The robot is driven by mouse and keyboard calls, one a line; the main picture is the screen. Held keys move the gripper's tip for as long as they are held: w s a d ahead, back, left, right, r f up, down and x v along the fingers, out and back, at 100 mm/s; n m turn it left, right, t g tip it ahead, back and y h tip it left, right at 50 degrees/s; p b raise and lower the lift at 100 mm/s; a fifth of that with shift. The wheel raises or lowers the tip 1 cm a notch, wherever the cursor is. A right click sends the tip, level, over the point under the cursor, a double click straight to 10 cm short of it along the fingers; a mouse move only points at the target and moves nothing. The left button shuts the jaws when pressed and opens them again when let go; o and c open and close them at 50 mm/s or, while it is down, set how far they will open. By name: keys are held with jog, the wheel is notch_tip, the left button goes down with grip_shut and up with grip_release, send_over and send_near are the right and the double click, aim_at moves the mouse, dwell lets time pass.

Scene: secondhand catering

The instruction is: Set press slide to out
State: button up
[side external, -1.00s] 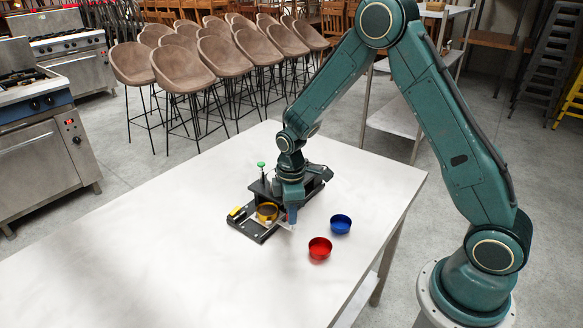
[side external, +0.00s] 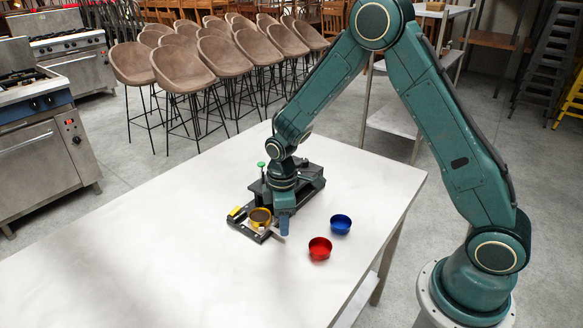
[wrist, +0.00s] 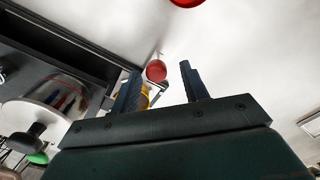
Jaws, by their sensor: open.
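The press (side external: 312,180) is a black machine on the table, with a flat dark frame reaching toward the lower left. A gold round part (side external: 260,217) with a dark centre, seemingly on the slide, sits in that frame. My gripper (side external: 284,232) points down at the frame's right side, close beside the gold part. In the wrist view, my gripper (wrist: 158,78) has its fingers apart. A red round knob (wrist: 156,71) on a thin metal bar appears between the fingertips. I cannot tell whether a finger touches it. Some yellow (wrist: 145,93) shows behind the left finger.
A red bowl (side external: 320,248) and a blue bowl (side external: 340,224) stand on the table right of the press. A green knob (side external: 261,164) rises at the press's back, and a yellow block (side external: 235,211) sits at the frame's left. The table's left and front are clear.

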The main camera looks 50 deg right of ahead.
notch_tip(320, 180, up, 14)
dwell(0.8)
jog(key=shift+f, duration=0.1)
jog(key=s+r+m+t, duration=0.2)
jog(key=s+r+m, duration=0.2)
jog(key=s+r, duration=0.6)
jog(key=s+d+r+m+t, duration=0.1)
jog(key=s+m, duration=0.4)
jog(key=s, duration=0.9)
jog(key=shift+r+t, duration=0.7)
jog(key=shift+t, duration=0.6)
